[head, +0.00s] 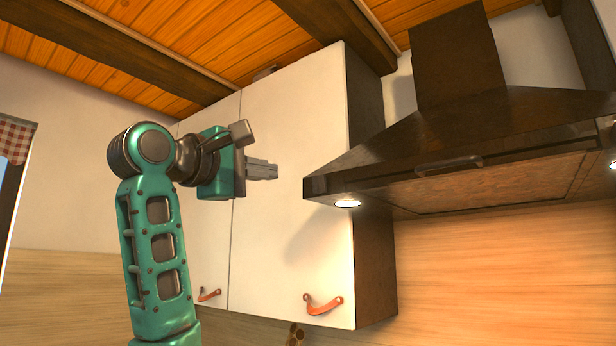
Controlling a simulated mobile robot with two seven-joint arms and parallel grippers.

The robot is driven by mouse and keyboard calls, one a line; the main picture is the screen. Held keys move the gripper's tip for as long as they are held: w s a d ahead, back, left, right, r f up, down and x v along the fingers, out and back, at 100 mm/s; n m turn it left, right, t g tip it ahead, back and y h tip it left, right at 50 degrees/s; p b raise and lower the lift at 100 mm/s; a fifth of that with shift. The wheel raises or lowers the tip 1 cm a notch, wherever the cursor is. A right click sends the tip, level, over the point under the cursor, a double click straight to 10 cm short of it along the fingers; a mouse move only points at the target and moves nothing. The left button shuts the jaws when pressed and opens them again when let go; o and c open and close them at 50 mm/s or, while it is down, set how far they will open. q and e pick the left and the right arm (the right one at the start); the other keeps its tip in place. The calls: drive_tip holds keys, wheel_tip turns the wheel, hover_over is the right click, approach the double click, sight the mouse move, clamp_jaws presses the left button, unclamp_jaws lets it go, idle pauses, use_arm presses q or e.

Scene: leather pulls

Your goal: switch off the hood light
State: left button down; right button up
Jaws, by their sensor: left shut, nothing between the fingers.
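The dark range hood (455,140) hangs at the right, with a chimney rising to the ceiling. Its hood light (347,203) glows white under the left front corner. A second lit lamp (613,164) shows at the right picture edge. A handle-like bar (449,164) sits on the hood's front underside; I cannot make out a switch. My left gripper (276,171) is shut and empty, pointing right, in front of the white cabinet and a little left of the hood's front left corner. It appears apart from the hood. My right gripper is not in view.
A white wall cabinet (290,120) with orange leather pulls (323,304) (209,295) stands behind my left arm, beside the hood. Wooden ceiling beams (335,25) run above. A window with a checked curtain (14,138) is at far left. The space below the hood looks clear.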

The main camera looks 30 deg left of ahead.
sight(318, 180)
use_arm(q)
drive_tip(key=w+p, duration=0.1)
drive_tip(key=w, duration=0.3)
drive_tip(key=w+r+p, duration=0.1)
drive_tip(key=w, duration=0.3)
drive_tip(key=w+d+p, duration=0.1)
drive_tip(key=w, duration=0.3)
drive_tip(key=shift+r, duration=0.2)
